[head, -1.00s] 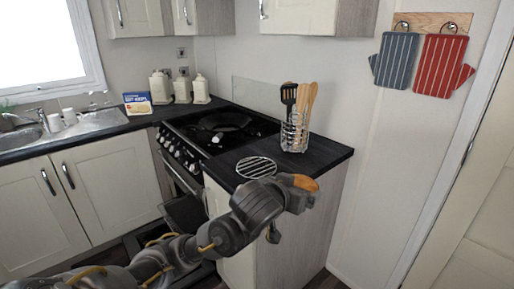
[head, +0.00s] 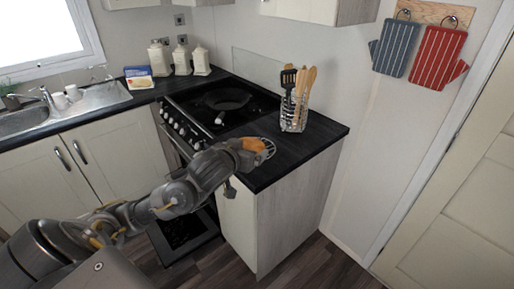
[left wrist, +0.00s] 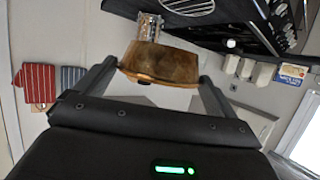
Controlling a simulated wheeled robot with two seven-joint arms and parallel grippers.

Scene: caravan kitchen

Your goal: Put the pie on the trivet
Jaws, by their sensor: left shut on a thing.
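The pie (left wrist: 158,62), golden brown, is between the two fingers of my left gripper (left wrist: 160,75) in the left wrist view. In the head view my left gripper (head: 240,153) is at the counter's front edge, and an orange part of the pie (head: 254,145) shows at its tip. The round wire trivet (head: 268,151) lies on the dark counter just behind, mostly hidden by the gripper and pie. It also shows at the top of the left wrist view (left wrist: 187,5). Whether pie and trivet touch cannot be told. My right gripper is out of view.
A wire utensil holder (head: 293,114) stands behind the trivet on the counter (head: 318,130). The hob (head: 222,103) with a dark pan is to the left. The oven door (head: 182,232) hangs open below my arm. Oven mitts (head: 435,57) hang on the right wall.

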